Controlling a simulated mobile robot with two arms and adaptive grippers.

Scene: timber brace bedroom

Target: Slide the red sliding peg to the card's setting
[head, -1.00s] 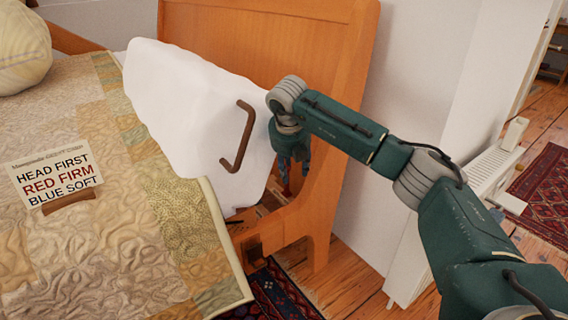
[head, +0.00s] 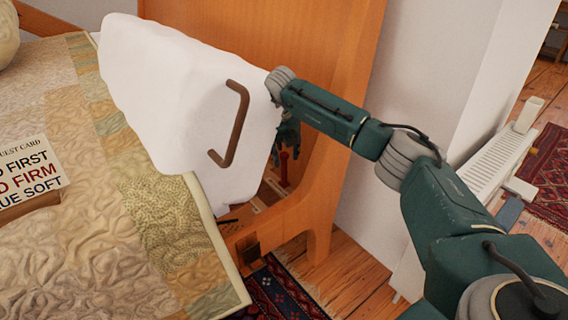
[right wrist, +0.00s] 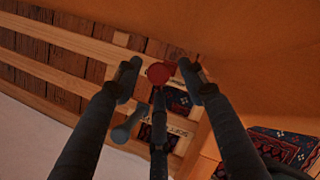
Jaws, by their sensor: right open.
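The red sliding peg (head: 284,168) stands upright in the bed's slatted base by the side rail, below my right gripper (head: 288,134). In the right wrist view its round red top (right wrist: 160,73) appears between the two fingertips of my open gripper (right wrist: 160,72); I cannot tell whether they touch it. A grey-blue knob (right wrist: 121,134) shows beside it, lower left. The card (head: 30,168) stands on the quilt at the left, partly cut off; "FIRST", "FIRM" in red and "SOFT" are readable. My left gripper is not in view.
The raised white mattress (head: 175,95) with a brown handle (head: 236,125) stands close left of my right gripper. The wooden bed end (head: 335,60) is close behind and to the right. Slats (right wrist: 60,75) lie below. A patterned rug (head: 275,292) covers the floor in front.

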